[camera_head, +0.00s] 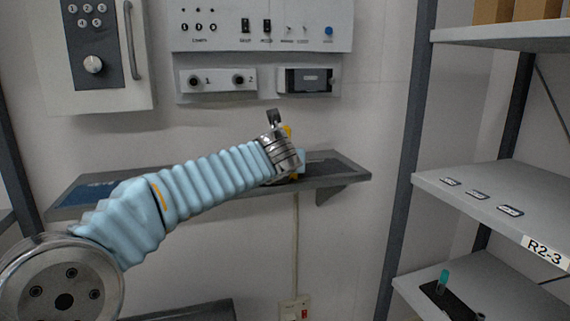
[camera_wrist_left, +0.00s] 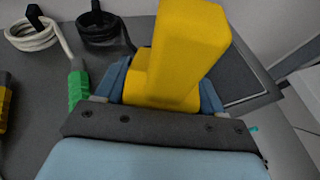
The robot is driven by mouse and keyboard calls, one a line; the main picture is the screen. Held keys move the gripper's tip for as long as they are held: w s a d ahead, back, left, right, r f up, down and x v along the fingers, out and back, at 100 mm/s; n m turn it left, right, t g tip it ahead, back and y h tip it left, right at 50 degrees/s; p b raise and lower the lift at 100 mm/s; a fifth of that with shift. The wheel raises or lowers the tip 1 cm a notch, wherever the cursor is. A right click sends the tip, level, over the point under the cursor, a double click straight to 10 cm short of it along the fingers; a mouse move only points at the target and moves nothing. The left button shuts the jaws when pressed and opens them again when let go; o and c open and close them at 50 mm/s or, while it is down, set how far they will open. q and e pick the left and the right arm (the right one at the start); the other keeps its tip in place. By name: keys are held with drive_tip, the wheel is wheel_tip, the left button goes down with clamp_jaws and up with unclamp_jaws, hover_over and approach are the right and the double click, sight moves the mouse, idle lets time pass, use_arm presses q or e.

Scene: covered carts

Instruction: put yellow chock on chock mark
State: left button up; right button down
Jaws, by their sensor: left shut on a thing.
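My left gripper (camera_wrist_left: 165,85) is shut on the yellow chock (camera_wrist_left: 180,50), with its blue fingers at either side of it. The chock stands up from between the fingers in the left wrist view. In the head view my left gripper (camera_head: 292,158) is over the wall shelf (camera_head: 345,177), and my wrist hides most of the chock. A dark patch with a pale edge line (camera_wrist_left: 248,88) lies right of the chock on the grey surface; I cannot tell if it is the chock mark. My right gripper is not in view.
A green connector (camera_wrist_left: 78,90), a white cable coil (camera_wrist_left: 32,36), a black cable coil (camera_wrist_left: 97,27) and a yellow-ended piece (camera_wrist_left: 4,105) lie left of the chock. A control panel (camera_head: 262,25) hangs above the shelf. A rack (camera_head: 480,190) stands at right.

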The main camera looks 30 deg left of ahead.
use_arm(q)
drive_tip(key=o, duration=1.3)
drive_tip(key=shift+f, duration=0.1)
